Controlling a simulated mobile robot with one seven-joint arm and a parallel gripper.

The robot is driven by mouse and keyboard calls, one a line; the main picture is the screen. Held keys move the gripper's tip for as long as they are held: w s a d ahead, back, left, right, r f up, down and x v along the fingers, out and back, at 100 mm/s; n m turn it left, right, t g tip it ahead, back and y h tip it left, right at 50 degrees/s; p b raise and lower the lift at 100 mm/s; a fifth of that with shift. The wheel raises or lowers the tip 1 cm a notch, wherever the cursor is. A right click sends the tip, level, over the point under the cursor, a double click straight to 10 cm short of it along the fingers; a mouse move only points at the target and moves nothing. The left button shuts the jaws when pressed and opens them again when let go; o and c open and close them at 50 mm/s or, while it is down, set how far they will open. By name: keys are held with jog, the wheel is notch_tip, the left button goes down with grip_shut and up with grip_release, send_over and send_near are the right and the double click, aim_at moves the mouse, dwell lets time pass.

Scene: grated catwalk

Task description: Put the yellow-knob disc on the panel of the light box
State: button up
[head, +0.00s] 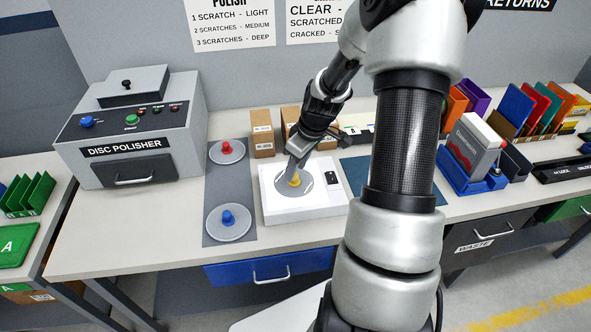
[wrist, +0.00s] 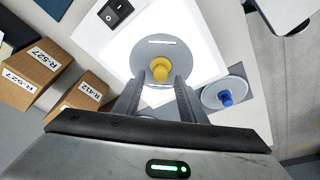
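The yellow-knob disc is a grey disc (head: 283,189) with a yellow knob (head: 294,181), lying flat on the lit white panel of the light box (head: 325,206). In the wrist view, the disc (wrist: 147,60) lies within the bright panel (wrist: 205,62), its yellow knob (wrist: 160,71) facing up. A pale slot-like mark shows on the disc. My gripper (wrist: 158,84) is open, its fingers on either side of the knob with a visible gap to each. In the head view, my gripper (head: 296,165) is right over the disc and hides part of it.
Discs with a red knob (head: 226,148) and a blue knob (head: 228,217) lie on a grey mat (head: 215,180) left of the light box. Cardboard boxes (head: 262,140) stand behind it. The disc polisher (head: 135,135) is at the left, a blue-based holder (head: 470,180) at the right.

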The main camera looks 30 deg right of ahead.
aim_at(304, 187)
jog(key=v, duration=1)
jog(key=shift+r, duration=0.3)
jog(key=shift+s, duration=0.1)
dwell(1.7)
